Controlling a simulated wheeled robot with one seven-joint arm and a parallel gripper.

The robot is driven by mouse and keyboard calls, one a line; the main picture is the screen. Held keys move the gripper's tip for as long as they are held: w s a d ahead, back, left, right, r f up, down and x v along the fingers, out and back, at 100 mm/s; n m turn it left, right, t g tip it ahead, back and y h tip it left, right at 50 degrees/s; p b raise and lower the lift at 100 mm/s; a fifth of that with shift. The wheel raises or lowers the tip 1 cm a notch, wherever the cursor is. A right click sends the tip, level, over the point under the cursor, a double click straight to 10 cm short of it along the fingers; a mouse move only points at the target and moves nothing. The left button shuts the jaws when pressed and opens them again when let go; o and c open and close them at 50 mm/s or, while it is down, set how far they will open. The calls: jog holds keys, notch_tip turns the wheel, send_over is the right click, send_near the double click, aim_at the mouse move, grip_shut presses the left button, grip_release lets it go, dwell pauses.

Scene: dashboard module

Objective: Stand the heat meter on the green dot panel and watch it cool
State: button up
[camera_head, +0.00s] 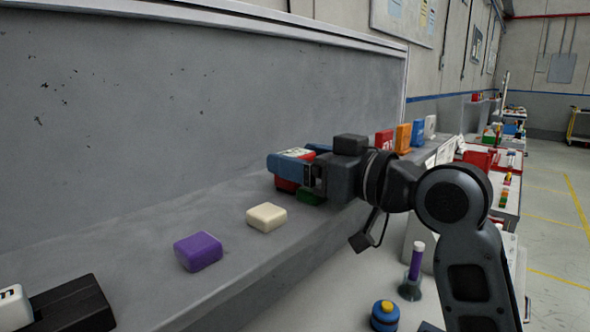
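My gripper (291,161) is low over the grey ledge, behind the cream block, with blue fingers pointing left. A red thing with a whitish top (285,185) shows between and below the fingers. Most of it is hidden, so I cannot tell whether the fingers grip it or only straddle it, or whether it is the heat meter. A green piece (310,196) lies on the ledge under my gripper, partly covered. I cannot make out a green dot on it. No other heat meter or green dot panel can be identified.
On the ledge stand a cream block (267,217), a purple block (198,251) and a black box (73,304) beside a white piece (14,307). Below are a purple cylinder in a holder (416,262) and a blue-yellow round thing (385,316). A grey wall (190,110) rises behind.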

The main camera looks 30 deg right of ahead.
jog(key=c, duration=1)
jog(key=shift+o, duration=0.2)
